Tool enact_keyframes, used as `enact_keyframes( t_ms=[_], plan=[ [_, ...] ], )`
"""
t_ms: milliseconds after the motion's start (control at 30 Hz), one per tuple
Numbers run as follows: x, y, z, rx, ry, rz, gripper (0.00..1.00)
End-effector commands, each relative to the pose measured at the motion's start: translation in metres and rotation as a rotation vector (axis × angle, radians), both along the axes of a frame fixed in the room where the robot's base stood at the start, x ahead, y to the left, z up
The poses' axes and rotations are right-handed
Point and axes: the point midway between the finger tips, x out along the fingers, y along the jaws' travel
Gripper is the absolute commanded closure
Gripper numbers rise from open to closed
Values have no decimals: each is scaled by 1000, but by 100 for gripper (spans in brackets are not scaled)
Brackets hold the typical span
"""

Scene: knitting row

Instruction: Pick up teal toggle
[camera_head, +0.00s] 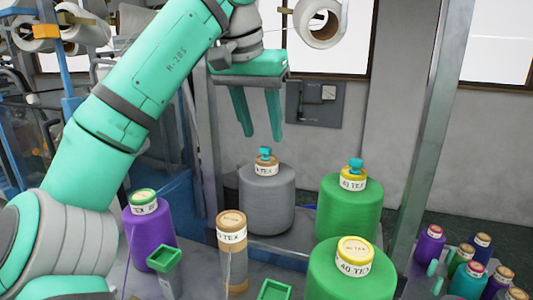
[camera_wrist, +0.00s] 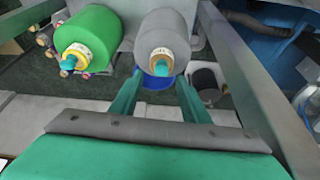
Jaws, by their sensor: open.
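A small teal toggle (camera_head: 265,153) sits on top of the grey yarn cone (camera_head: 267,205), and it also shows in the wrist view (camera_wrist: 161,68). A second, similar teal toggle (camera_head: 355,165) sits on the green cone (camera_head: 349,212) to the right, and it shows at left in the wrist view (camera_wrist: 68,65). My gripper (camera_head: 263,137) points down above the grey cone, open and empty. Its two fingers are apart, with the grey cone's toggle between them in the wrist view (camera_wrist: 160,77). In the head view the fingertips appear just above that toggle.
A metal post (camera_head: 433,140) rises right of the green cone. A purple cone (camera_head: 149,228), a brown cone (camera_head: 233,260) and a front green cone (camera_head: 350,275) stand nearer. Several small spools (camera_head: 468,280) stand at right. A white roll (camera_head: 318,22) hangs behind.

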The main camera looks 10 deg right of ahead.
Motion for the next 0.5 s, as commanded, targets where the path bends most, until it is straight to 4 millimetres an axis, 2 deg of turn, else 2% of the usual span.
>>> enact_keyframes(
  t_ms=[100, 233, 500],
  plan=[
    [5, -4, -18, -1, 3, -2, 58],
    [9, -7, -32, 0, 3, 0, 58],
    [11, -9, -38, 0, 1, 2, 58]
  ],
)
